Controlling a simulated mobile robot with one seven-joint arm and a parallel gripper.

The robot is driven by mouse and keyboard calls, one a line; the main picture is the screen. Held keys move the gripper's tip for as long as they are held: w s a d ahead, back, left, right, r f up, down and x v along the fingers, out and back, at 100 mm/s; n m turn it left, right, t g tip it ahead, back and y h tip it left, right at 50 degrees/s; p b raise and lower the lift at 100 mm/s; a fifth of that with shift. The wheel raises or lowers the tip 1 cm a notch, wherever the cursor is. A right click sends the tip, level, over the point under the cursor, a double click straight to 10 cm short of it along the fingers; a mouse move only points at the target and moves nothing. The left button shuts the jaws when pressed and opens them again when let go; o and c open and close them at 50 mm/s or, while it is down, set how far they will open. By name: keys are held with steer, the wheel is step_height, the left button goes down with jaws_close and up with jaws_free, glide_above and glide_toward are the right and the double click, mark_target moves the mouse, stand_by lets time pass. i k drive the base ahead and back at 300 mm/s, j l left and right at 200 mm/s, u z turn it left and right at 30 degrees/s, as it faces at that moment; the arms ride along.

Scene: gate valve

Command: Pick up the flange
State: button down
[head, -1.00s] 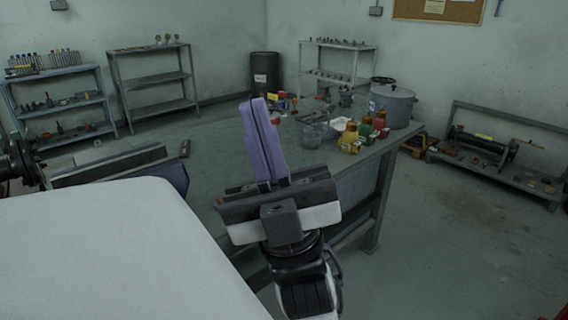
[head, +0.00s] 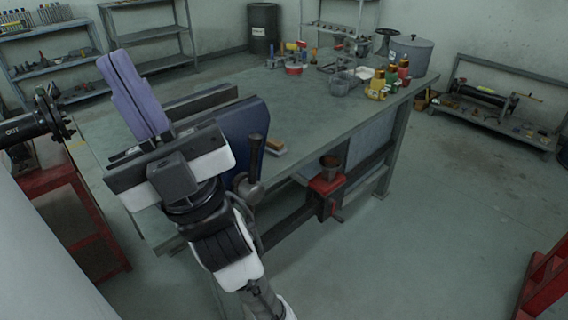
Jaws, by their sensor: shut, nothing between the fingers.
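My gripper (head: 120,65) is in the left part of the head view, with its purple fingers pointing up and shut together, holding nothing. It appears in front of the workbench (head: 215,165), near a large blue vise (head: 243,130). A dark round flange (head: 57,112) shows on the end of a black pipe marked "OUT" at the left edge, left of my gripper and apart from it. I see no loose flange that I can make out clearly; small items at the bench's far end are too small to tell.
Bottles (head: 378,84), a glass container (head: 344,83) and a large grey pot (head: 411,55) stand at the bench's far end. A brush (head: 275,147) lies near the vise. A red stand (head: 75,205) is at left, another (head: 545,285) at lower right.

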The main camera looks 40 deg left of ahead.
mark_target(329, 164)
steer(key=i+l+u, duration=0.15)
steer(key=u, duration=1)
steer(key=i+l, duration=0.1)
steer(key=l, duration=0.25)
steer(key=i+l, duration=0.1)
steer(key=l, duration=0.25)
steer(key=i+l, duration=0.1)
steer(key=l, duration=0.25)
